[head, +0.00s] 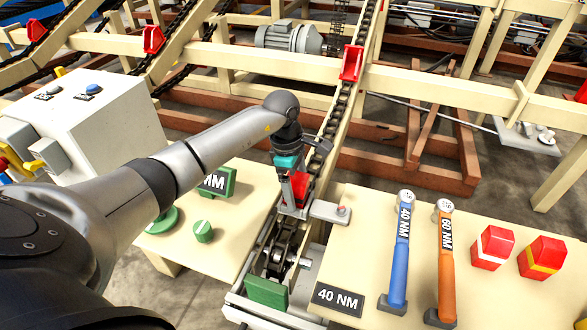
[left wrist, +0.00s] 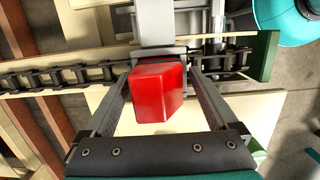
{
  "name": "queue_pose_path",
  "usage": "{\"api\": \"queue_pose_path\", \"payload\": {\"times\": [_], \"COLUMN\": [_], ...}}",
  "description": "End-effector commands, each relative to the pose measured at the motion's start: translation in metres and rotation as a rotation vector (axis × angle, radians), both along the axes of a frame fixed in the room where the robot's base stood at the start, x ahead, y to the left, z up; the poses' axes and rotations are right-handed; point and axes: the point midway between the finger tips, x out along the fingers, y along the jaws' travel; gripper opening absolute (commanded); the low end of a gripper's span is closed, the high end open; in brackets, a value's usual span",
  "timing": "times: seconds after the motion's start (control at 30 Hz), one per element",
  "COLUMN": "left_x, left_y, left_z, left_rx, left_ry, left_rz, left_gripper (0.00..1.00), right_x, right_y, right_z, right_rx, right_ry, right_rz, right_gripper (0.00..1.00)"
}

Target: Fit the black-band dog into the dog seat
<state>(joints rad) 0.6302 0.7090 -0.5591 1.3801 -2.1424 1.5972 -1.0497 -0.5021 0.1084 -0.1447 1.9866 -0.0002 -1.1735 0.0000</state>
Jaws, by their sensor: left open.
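In the left wrist view the red dog (left wrist: 157,92) shows between the two open fingers (left wrist: 160,78), with a gap on each side. No band can be made out on it. My right gripper is not in view.
On the right table lie a blue 40 NM tool (head: 402,250), an orange 60 NM tool (head: 446,265), a white-band dog (head: 492,247) and a yellow-band dog (head: 542,257). A 40 NM plate (head: 338,299) lies at the table's near edge. Green parts (head: 203,231) are on the left table.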

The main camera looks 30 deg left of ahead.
Motion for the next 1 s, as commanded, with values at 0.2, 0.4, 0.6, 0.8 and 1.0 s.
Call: {"api": "queue_pose_path", "payload": {"times": [0.2,0.4,0.6,0.8,1.0], "left_x": [0.000,-0.001,-0.002,-0.003,-0.004], "left_y": [0.004,0.009,0.013,0.016,0.017], "left_z": [0.028,0.059,0.086,0.107,0.118], "left_rx": [0.001,0.002,0.000,0.000,0.000], "left_ry": [-0.002,-0.003,-0.002,0.000,-0.001], "left_rz": [-0.001,-0.001,0.000,-0.001,0.000], "left_gripper": [0.92,0.92,0.92,0.92,0.92], "right_x": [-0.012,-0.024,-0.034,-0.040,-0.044], "right_y": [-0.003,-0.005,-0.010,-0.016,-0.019], "right_z": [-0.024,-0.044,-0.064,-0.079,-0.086], "right_rx": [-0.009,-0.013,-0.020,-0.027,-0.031], "right_ry": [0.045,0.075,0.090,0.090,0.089], "right_rz": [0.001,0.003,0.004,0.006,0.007], "right_gripper": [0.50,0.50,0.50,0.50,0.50]}}
